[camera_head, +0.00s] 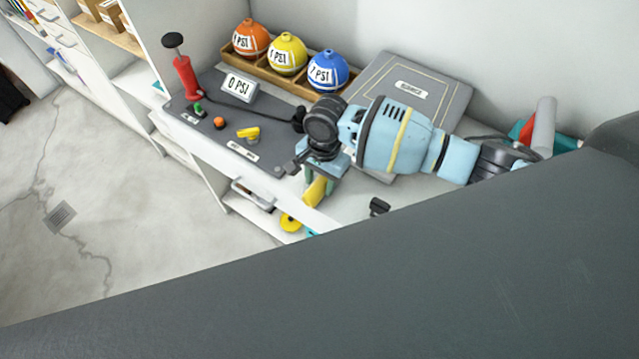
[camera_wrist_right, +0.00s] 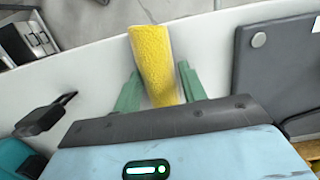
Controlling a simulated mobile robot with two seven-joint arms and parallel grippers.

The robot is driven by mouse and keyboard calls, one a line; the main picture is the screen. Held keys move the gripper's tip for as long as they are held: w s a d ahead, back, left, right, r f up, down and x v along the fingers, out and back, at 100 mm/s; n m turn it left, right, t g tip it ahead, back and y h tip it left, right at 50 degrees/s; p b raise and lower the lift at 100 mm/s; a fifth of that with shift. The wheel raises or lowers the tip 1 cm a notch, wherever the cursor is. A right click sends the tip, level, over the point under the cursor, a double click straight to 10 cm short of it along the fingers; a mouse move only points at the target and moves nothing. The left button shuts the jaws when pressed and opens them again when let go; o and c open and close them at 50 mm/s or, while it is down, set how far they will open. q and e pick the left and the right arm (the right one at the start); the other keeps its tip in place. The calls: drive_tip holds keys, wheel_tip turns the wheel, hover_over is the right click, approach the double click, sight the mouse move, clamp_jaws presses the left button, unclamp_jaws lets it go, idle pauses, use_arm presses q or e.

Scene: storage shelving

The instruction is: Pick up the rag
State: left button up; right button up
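The rag is a yellow, textured piece (camera_wrist_right: 152,55). In the right wrist view it lies between the two green fingers of my right gripper (camera_wrist_right: 160,85), reaching past the fingertips. A narrow gap shows on each side of it, so the gripper looks open around it. In the head view the rag (camera_head: 315,192) shows below my right gripper (camera_head: 318,180), near the counter's front edge. Whether it rests on the counter or is clear of it is hard to tell. My left gripper is not in view.
A grey control panel (camera_head: 222,138) with a red-handled lever (camera_head: 186,78) stands left of the gripper. A grey case (camera_head: 412,92) and a wooden tray (camera_head: 290,87) of coloured spheres are behind. A yellow roll (camera_head: 290,222) sits on a lower shelf.

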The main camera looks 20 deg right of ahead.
sight(319, 187)
drive_tip(key=c, duration=0.5)
drive_tip(key=shift+r, duration=0.1)
